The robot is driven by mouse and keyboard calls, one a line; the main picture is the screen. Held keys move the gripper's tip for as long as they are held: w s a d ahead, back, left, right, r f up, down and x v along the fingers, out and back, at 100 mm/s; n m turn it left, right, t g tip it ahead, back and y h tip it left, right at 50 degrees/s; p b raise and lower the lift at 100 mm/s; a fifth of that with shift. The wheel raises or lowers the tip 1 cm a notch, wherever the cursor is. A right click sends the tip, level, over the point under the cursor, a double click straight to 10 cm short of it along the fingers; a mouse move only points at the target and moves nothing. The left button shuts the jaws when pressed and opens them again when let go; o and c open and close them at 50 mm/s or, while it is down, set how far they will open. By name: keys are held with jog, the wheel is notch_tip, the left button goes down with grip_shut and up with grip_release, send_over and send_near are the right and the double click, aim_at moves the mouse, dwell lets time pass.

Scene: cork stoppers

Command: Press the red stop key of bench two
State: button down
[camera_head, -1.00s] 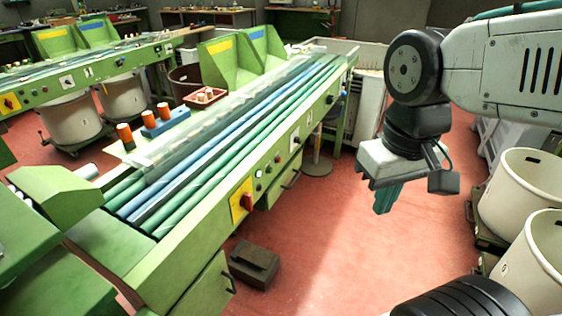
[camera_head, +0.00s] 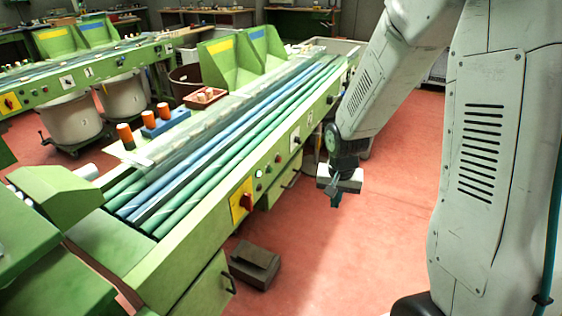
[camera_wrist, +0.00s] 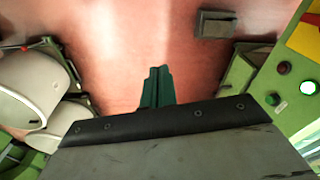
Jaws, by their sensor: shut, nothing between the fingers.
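On the near green bench (camera_head: 190,260), a small dark red key (camera_head: 258,187) sits beside a yellow plate with a red rotary switch (camera_head: 247,203). In the wrist view the red key (camera_wrist: 284,68) is clearer, at the right edge, with a lit pale green lamp (camera_wrist: 307,87) and a dark green button (camera_wrist: 273,99) near it. I cannot read a bench number. My gripper (camera_head: 335,199) is shut and empty, pointing down over the floor, to the right of the bench front and apart from the key. Its green fingers (camera_wrist: 158,86) show in the wrist view.
A dark box-like pedal (camera_head: 254,264) lies on the red floor in front of the bench. A second green bench (camera_head: 40,92) stands behind at the left, with pale bins (camera_head: 72,118) under it. Open floor (camera_head: 370,240) lies below my gripper.

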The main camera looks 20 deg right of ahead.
aim_at(280, 160)
jog(key=w+d+f+m+t, duration=0.3)
jog(key=w+f+m+t, duration=0.6)
jog(key=w+f, duration=0.8)
jog(key=w+r+m+t, duration=0.4)
jog(key=r+m+t, duration=0.5)
jog(key=m, duration=0.2)
jog(key=shift+w, duration=0.25)
jog(key=shift+r, duration=0.1)
jog(key=w+a, duration=0.6)
jog(key=shift+w+a, duration=0.15)
dwell(0.8)
jog(key=shift+w+a, duration=0.25)
